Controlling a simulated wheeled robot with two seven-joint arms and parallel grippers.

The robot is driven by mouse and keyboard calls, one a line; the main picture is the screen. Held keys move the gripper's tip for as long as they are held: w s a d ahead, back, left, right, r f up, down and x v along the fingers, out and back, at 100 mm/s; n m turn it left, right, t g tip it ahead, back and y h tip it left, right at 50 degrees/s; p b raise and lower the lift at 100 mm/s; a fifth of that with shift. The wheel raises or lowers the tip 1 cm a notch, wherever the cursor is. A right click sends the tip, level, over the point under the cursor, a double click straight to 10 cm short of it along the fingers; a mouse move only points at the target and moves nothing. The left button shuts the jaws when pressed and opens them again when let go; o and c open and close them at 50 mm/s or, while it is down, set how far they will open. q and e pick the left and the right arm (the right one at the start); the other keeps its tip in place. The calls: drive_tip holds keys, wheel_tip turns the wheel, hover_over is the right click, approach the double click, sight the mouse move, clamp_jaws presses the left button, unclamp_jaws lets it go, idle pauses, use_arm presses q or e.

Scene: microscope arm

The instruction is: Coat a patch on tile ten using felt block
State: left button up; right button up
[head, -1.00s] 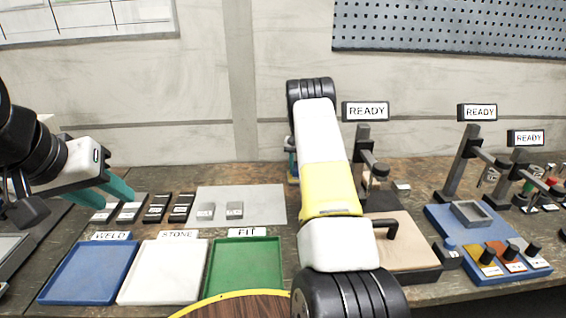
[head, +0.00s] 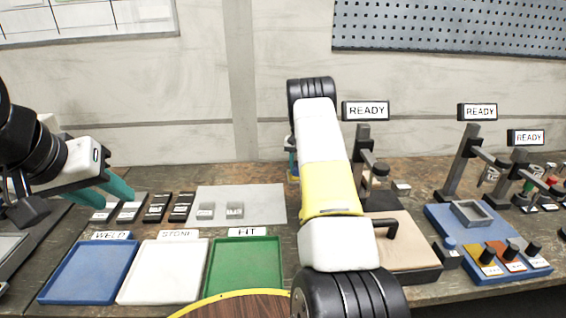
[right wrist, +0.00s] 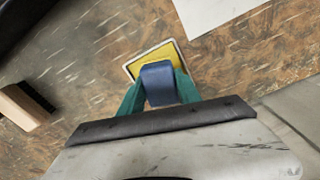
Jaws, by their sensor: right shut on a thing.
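My right gripper (right wrist: 160,92) is shut on a blue block (right wrist: 158,82) in the right wrist view. A yellow plate with a pale rim (right wrist: 150,58) shows just beyond the block; I cannot tell whether they are joined. In the head view my own right arm hides most of this gripper. My left gripper (head: 112,192) is open and empty at the left, near the small dark and grey labelled tiles (head: 155,208). Two small grey labelled pieces (head: 235,209) lie on a grey sheet (head: 262,200). Their labels are too small to read, so I cannot pick out tile ten.
Blue (head: 88,272), white (head: 160,275) and green (head: 242,268) trays stand in front. Stands with READY signs (head: 366,111) and a blue base (head: 443,217) fill the right. A brown block with a dark side (right wrist: 22,108) lies left in the wrist view.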

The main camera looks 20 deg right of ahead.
drive_tip(key=shift+r, duration=3.4)
